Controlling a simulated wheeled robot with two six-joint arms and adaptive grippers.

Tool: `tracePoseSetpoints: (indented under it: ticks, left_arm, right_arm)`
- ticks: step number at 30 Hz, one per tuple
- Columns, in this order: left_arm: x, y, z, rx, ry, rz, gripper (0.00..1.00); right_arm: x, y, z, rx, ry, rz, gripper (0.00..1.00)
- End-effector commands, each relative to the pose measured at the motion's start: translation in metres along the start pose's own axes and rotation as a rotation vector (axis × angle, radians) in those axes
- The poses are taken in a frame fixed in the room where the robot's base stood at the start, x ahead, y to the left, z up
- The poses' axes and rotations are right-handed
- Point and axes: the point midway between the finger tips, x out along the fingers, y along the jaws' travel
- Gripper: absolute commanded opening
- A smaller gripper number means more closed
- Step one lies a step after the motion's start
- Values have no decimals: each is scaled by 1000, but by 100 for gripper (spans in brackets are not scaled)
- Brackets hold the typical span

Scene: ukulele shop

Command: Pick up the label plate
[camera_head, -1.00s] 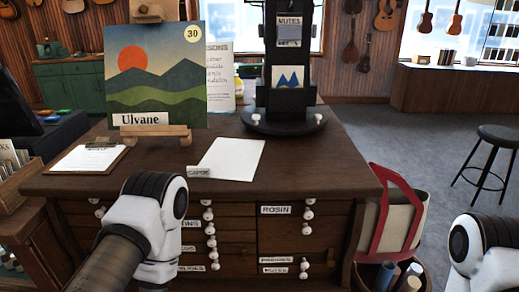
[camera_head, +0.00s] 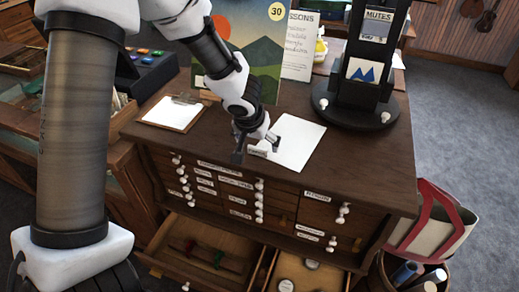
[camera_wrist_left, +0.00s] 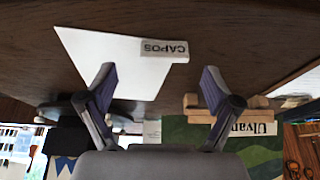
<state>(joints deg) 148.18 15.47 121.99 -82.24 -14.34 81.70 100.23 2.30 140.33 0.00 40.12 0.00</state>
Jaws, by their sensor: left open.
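The label plate (camera_head: 258,151), a small pale plate, lies on the dark wooden counter top beside the left edge of a white sheet (camera_head: 298,143). In the left wrist view the plate (camera_wrist_left: 165,48) reads CAPOS, upside down, and sits at the edge of the sheet (camera_wrist_left: 110,60). My left gripper (camera_head: 257,148) is open and points down at the plate, with its fingers on either side in the head view. In the wrist view its fingertips (camera_wrist_left: 158,74) are spread wide and the plate shows beyond them, not touched. My right gripper is not in view.
A clipboard (camera_head: 173,112) lies left on the counter. A landscape painting (camera_head: 258,60) and a black display stand (camera_head: 366,70) stand behind. Below the front edge, a drawer (camera_head: 205,255) with red and green items is open. A red-handled bag (camera_head: 437,225) stands at right.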

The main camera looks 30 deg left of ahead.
Motion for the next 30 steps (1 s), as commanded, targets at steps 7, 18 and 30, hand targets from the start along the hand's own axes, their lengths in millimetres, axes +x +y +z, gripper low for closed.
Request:
tracePoseSetpoints:
  ticks: [7, 18, 30]
  left_arm:
    - [38, -2, -1, 0, -2, 1, 90]
    - [38, -2, -1, 0, -2, 2, 34]
    - [36, -2, -2, 0, -2, 2, 33]
  right_arm:
    - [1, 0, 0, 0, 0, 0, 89]
    - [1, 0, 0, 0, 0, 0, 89]
    - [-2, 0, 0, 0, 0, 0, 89]
